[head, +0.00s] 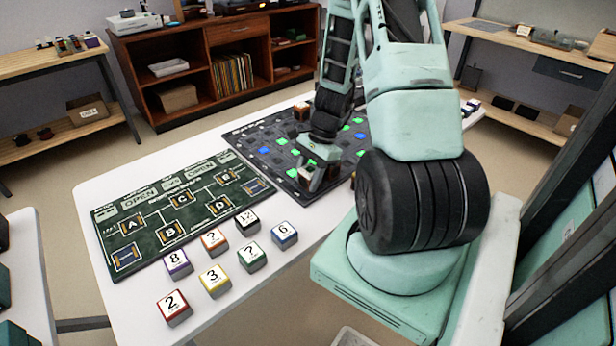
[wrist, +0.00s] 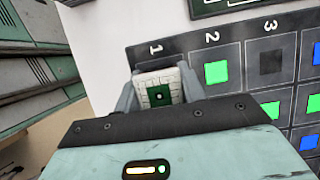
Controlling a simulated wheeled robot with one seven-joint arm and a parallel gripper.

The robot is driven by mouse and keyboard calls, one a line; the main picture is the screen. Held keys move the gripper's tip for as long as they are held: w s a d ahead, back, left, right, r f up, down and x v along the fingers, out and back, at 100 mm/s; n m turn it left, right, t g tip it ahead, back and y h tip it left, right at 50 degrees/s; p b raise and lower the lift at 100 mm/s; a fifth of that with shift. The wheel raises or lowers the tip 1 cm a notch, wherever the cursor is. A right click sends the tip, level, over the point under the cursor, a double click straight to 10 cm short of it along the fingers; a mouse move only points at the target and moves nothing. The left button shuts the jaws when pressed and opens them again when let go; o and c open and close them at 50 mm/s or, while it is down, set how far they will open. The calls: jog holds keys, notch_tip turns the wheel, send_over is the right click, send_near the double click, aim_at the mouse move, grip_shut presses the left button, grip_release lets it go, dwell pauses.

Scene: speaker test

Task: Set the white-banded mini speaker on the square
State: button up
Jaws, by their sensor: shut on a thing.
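My gripper (head: 316,174) is low over the near left corner of the dark grid board (head: 268,133). In the wrist view my gripper (wrist: 158,90) is shut on a small boxy thing (wrist: 158,86) with a pale, grid-marked face and a green patch with a dark dot. I take it for the mini speaker; I cannot make out its white band. It is at the square under number 1, beside the green square (wrist: 216,72) of column 2. The held thing covers the square, so I cannot tell if it touches the board.
A small brown box (head: 301,111) stands at the board's far edge. A green chart board (head: 160,228) and several numbered cubes (head: 213,279) are on the white table (head: 125,300) to the left. Shelves (head: 212,65) stand behind.

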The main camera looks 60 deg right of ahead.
jog(key=shift+f, duration=0.2)
jog(key=o, duration=1.1)
jog(key=shift+r, duration=0.1)
